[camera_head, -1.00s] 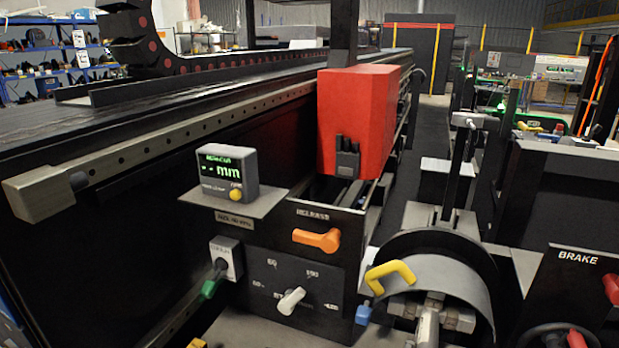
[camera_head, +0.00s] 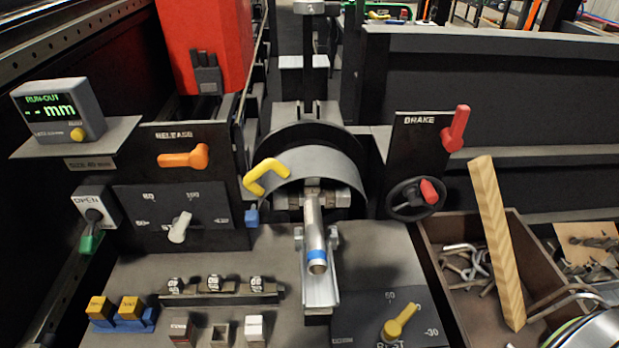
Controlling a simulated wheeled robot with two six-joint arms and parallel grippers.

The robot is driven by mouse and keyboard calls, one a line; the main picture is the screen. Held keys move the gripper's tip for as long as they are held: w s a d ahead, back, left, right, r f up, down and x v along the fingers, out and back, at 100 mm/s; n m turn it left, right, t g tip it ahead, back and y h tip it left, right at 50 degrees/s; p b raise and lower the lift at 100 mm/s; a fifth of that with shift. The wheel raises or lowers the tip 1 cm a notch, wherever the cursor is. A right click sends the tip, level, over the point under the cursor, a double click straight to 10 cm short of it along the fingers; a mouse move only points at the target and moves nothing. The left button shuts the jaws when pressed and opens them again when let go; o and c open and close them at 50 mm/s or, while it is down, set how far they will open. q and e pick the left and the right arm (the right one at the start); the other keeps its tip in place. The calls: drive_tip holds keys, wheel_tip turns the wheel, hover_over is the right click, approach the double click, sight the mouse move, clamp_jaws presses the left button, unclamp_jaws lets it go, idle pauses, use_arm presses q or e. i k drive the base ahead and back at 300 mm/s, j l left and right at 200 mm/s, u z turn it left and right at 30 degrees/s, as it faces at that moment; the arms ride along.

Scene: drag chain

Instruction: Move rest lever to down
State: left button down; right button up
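The rest lever (camera_head: 399,322) is a yellow handle on a dark panel (camera_head: 358,325) at the bottom right of centre. The panel is marked REST, with 50 at its top and -30 at its right. The lever slants from its lower-left pivot to an upper-right tip. Neither of my grippers shows in the head view, and nothing is seen touching the lever.
A metal tube with a blue band (camera_head: 317,250) lies in a cradle left of the panel. A scrap bin (camera_head: 455,305) holding metal pieces and a wooden bar (camera_head: 497,240) stands to the right. The brake panel (camera_head: 411,150) rises behind.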

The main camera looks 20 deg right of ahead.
sight(392, 329)
drive_tip(key=l+z, duration=0.15)
drive_tip(key=z, duration=0.25)
drive_tip(key=l+z, duration=0.2)
drive_tip(key=z, duration=0.15)
drive_tip(key=l+z, duration=0.15)
drive_tip(key=z, duration=0.25)
